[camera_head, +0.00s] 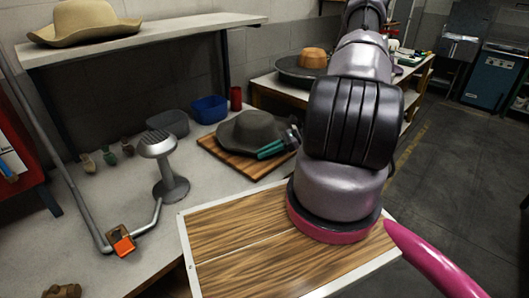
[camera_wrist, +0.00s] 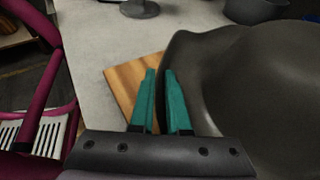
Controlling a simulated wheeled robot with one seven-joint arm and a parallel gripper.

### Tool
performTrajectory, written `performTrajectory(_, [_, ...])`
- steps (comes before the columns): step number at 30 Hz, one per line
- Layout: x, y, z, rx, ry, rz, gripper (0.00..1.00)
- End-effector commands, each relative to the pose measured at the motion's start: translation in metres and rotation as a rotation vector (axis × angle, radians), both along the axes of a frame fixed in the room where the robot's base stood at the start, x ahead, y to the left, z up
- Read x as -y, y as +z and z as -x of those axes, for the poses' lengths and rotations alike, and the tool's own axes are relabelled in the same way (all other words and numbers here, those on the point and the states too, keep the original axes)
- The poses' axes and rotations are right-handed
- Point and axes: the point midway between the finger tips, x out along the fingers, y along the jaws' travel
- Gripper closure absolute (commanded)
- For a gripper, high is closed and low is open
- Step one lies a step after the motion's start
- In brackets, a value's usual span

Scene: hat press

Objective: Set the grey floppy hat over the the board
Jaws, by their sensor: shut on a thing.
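The grey floppy hat (camera_head: 248,128) is at the wooden board (camera_head: 219,154) on the grey worktop, crown up. It covers much of the board; I cannot tell if its brim rests on it or hovers just above. In the wrist view the hat (camera_wrist: 255,85) fills the right side, and a corner of the board (camera_wrist: 122,82) shows left of its brim. My gripper (camera_head: 268,151) reaches in from the right, its teal fingers at the hat's near right brim. In the wrist view the fingers (camera_wrist: 162,98) are close together, shut on the brim's edge.
A metal press stand (camera_head: 165,165) is left of the board. A grey bin (camera_head: 168,122), a blue bin (camera_head: 209,108) and a red can (camera_head: 236,98) stand behind. A tan hat (camera_head: 85,22) lies on the shelf above. A wood-topped, pale-framed surface (camera_head: 230,232) lies in front.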

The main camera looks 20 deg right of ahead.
Motion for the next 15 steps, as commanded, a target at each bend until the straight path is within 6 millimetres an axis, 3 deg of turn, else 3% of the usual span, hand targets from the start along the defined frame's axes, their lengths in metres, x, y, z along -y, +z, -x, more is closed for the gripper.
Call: performTrajectory(15, [0.0001,-0.0062,-0.0002,0.001,0.0,0.0,1.0])
